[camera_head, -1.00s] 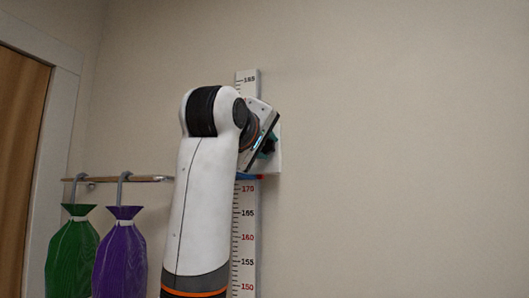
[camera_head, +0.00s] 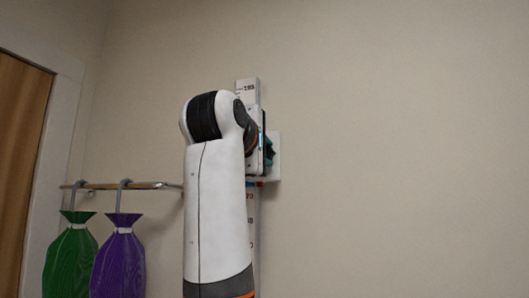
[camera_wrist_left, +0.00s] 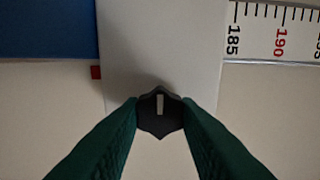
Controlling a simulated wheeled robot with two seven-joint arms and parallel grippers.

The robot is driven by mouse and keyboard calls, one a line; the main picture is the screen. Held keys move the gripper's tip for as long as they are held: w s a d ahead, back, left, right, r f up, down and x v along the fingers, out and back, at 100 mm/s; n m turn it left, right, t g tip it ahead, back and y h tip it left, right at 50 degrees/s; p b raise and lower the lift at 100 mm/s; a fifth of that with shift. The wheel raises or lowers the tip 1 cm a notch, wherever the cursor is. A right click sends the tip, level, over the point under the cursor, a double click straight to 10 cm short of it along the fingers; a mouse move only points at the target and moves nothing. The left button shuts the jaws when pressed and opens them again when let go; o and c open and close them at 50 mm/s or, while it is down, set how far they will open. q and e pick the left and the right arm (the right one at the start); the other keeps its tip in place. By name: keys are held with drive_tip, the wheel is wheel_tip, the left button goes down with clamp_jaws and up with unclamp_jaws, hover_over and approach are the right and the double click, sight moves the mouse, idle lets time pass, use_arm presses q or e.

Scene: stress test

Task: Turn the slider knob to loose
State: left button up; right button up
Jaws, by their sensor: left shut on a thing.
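The slider knob (camera_wrist_left: 160,114) is dark with a pale line on its face, seen in the left wrist view. My left gripper (camera_wrist_left: 159,118) is shut on it, one green finger on each side. The knob sits on a white slider plate (camera_wrist_left: 160,45), which also shows in the head view (camera_head: 275,155). The plate is on a wall-mounted measuring scale (camera_wrist_left: 275,32), whose top shows in the head view (camera_head: 247,90). In the head view the knob and fingertips are mostly hidden by my wrist. My right gripper is in neither view.
A blue panel (camera_wrist_left: 45,30) and a small red mark (camera_wrist_left: 96,72) lie beside the plate. A rail (camera_head: 150,185) at the left holds a green bag (camera_head: 70,255) and a purple bag (camera_head: 119,258). A door (camera_head: 20,150) is far left. The wall at right is bare.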

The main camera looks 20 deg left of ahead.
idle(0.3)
use_arm(q)
drive_tip(key=o, duration=1)
drive_tip(key=shift+a, duration=0.1)
drive_tip(key=shift+s, duration=0.15)
drive_tip(key=s+b, duration=0.6)
drive_tip(key=s, duration=0.6)
drive_tip(key=shift+a, duration=0.15)
drive_tip(key=shift+w, duration=0.1)
